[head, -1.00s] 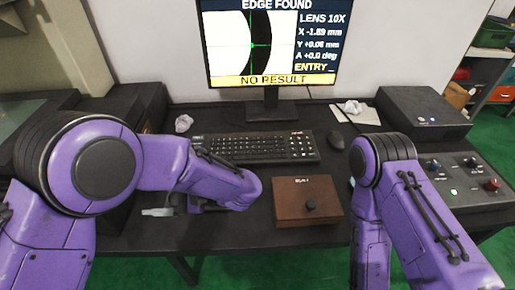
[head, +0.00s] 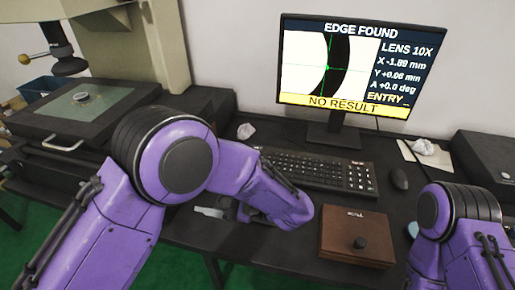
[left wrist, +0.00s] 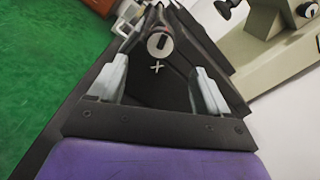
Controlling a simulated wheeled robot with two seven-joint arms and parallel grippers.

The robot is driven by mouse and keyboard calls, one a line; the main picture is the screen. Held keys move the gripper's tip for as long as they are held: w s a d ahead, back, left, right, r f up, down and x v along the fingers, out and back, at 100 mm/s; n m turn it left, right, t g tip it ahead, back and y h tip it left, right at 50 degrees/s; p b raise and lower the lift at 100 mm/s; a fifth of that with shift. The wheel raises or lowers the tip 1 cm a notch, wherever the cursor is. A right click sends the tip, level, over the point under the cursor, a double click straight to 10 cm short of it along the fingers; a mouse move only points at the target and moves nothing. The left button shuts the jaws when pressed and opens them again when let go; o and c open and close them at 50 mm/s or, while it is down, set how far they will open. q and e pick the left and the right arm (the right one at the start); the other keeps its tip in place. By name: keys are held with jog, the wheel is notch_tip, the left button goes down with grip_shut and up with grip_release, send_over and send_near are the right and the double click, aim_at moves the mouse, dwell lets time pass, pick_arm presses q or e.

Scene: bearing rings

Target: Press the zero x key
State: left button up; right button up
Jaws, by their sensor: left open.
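No key marked zero x can be made out in either view. The black keyboard (head: 318,172) lies in front of the monitor (head: 352,70), its legends too small to read. The monitor reads EDGE FOUND, X -1.89 mm and NO RESULT. My left gripper (left wrist: 159,88) is open and empty in the left wrist view. Beyond its fingers is a round silver knob (left wrist: 160,43) with an X marked on the dark surface below it. In the head view, a pale finger of my left gripper (head: 209,212) shows left of the brown box; my forearm hides the rest. My right gripper is out of view.
A brown box (head: 340,245) with a black knob lies in front of the keyboard. A mouse (head: 398,179) is right of the keyboard. A measuring machine with a flat stage (head: 75,115) stands at the left.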

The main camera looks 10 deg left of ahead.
pick_arm(q)
grip_shut()
dwell(1.7)
